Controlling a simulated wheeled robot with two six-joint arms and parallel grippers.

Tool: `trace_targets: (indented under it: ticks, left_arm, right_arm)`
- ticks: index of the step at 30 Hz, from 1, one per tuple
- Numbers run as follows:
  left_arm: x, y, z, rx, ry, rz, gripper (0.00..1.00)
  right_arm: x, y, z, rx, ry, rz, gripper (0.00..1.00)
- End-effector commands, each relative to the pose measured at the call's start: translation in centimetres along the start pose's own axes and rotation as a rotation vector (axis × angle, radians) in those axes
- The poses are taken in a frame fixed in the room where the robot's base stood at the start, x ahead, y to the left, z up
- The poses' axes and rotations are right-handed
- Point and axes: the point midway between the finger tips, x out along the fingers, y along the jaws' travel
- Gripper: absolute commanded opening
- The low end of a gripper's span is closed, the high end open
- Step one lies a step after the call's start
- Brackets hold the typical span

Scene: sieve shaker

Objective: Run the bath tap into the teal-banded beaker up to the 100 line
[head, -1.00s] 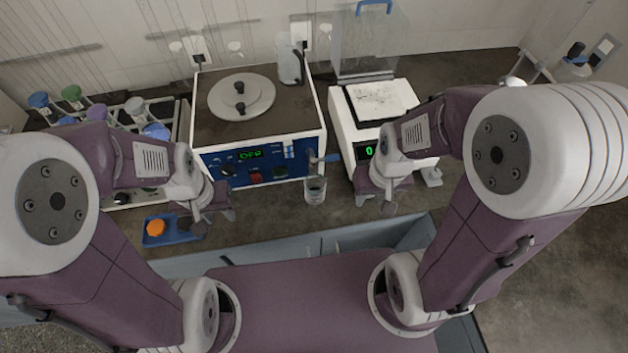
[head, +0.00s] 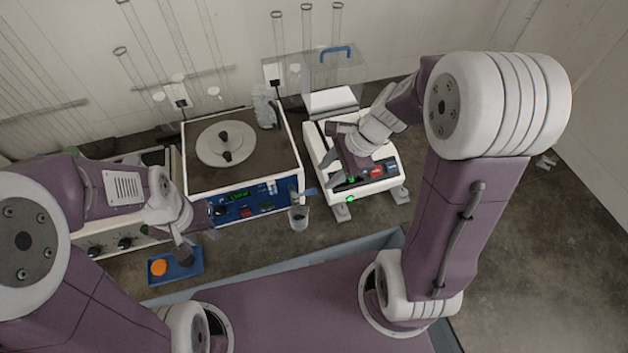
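The bath (head: 196,160) is a white box with a blue front panel and a round grey lid on top. Its tap (head: 309,191), with a blue handle, sticks out at the right front corner. A small clear beaker (head: 299,220) stands on the bench below the tap. Its band, lines and liquid level are too small to tell. My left gripper (head: 183,252) is over a blue tray, left of the beaker. My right gripper (head: 344,160) is over the balance, right of and behind the tap. I cannot tell whether either gripper is open or shut.
A white balance (head: 318,150) with lit green marks stands right of the bath. The blue tray (head: 190,272) holds an orange disc (head: 158,267). A clear bottle (head: 265,105) stands at the bath's back right corner. A clear box with a blue handle (head: 336,51) stands behind the balance.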

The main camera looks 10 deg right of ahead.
Motion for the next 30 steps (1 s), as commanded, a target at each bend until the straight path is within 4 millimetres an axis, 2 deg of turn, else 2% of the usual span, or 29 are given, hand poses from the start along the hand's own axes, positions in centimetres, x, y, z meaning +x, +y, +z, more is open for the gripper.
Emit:
trace_targets:
  ticks: [9, 12, 16, 24, 28, 30]
  left_arm:
    - [1.8, 0.0, 0.2, 0.0, 0.0, 0.0, 0.36]
    - [2.3, -0.1, 0.2, 0.0, 0.0, 0.0, 0.36]
    - [2.5, -0.1, 0.3, 0.0, 0.0, 0.0, 0.36]
    - [2.4, -0.1, 0.3, 0.0, 0.0, 0.0, 0.36]
    - [2.4, -0.1, 0.3, 0.0, 0.0, 0.0, 0.36]
    - [2.4, -0.1, 0.3, 0.0, 0.0, 0.0, 0.36]
  right_arm:
    - [6.4, 0.3, -0.1, -0.002, -0.001, 0.006, 0.37]
    - [7.9, 0.2, -0.1, -0.002, -0.001, 0.005, 0.37]
    - [8.9, 0.2, -0.1, -0.004, 0.001, 0.003, 0.37]
    - [9.0, 0.1, 0.0, -0.004, 0.001, 0.002, 0.37]
    - [9.0, 0.1, 0.0, -0.004, 0.001, 0.002, 0.01]
    - [9.0, 0.1, 0.0, -0.004, 0.001, 0.002, 0.0]
